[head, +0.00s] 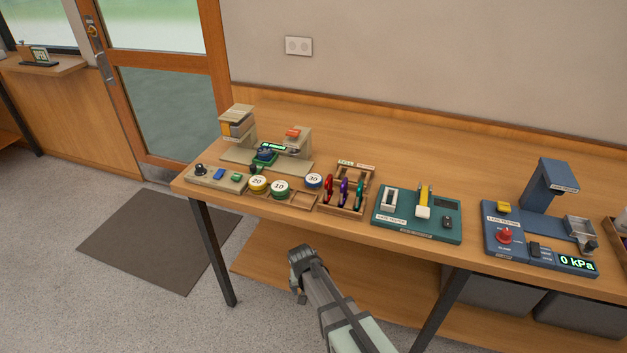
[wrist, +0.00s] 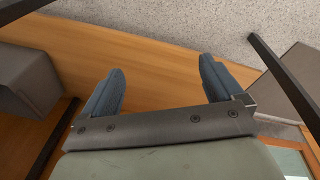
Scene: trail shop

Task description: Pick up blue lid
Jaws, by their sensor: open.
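A blue-rimmed round lid (head: 314,180) with a white top marked 30 sits on the table, at the right of a short row of round lids. Beside it are a green-rimmed lid marked 10 (head: 280,188) and a yellow-rimmed lid marked 20 (head: 258,183). My gripper (head: 298,290) is in front of the table edge, below and nearer than the lids, apart from them. In the wrist view my gripper (wrist: 162,68) has its two blue-grey fingers spread with nothing between them. No lid shows in the wrist view.
The wooden table (head: 420,140) has a front edge between my gripper and the lids. A rack of coloured tools (head: 345,207) stands right of the blue lid, and a beige press-like device (head: 238,125) behind left. A lower shelf (head: 270,264) lies under the tabletop.

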